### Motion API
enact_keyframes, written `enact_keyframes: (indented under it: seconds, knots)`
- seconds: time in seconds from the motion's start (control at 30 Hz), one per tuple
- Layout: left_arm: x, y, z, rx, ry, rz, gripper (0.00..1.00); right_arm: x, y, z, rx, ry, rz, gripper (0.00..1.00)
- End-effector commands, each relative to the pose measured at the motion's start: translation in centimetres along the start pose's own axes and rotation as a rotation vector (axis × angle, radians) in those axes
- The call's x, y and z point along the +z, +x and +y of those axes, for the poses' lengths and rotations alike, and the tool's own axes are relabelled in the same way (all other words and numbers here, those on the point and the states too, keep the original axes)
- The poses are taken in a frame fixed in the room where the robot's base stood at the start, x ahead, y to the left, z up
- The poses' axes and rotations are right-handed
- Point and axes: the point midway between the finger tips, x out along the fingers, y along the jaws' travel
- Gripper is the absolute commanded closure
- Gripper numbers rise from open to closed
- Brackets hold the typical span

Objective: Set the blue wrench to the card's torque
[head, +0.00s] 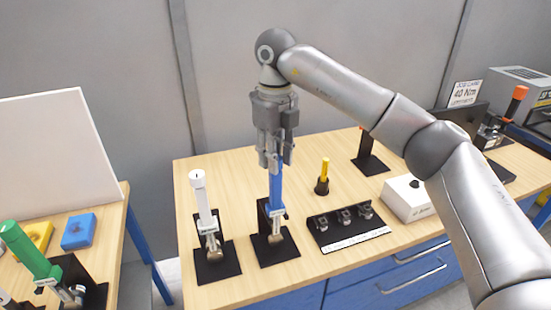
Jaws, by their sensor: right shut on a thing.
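The blue wrench (276,192) stands upright in a black stand (277,246) near the front middle of the wooden bench. My right gripper (274,163) points down from above and is shut on the top of the blue wrench, which hides that end. The job card (465,94) stands at the back right and reads 40 Nm. The scale on the blue wrench is too small to read. My left gripper is not in view.
A white wrench (201,198) stands just left of the blue one. Right of it are a yellow-handled tool (323,175), a black tray of small parts (346,228) and a white box (405,199). A green wrench (28,250) is on the left table. The bench (300,283) is clear at its front edge.

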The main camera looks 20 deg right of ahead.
Motion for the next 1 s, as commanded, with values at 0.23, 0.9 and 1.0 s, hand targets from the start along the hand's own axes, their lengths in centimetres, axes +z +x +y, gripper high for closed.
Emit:
enact_keyframes:
  seconds: [0.23, 0.9, 1.0]
  knots:
    - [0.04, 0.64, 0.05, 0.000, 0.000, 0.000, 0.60, 0.03, 0.03, 0.01, 0.000, 0.166, -0.002, 0.95]
    - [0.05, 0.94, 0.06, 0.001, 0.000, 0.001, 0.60, 0.03, -0.08, -0.01, 0.000, 0.293, -0.002, 0.95]
    - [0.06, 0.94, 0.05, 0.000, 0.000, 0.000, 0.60, 0.03, -0.08, -0.01, 0.000, 0.293, -0.002, 0.95]
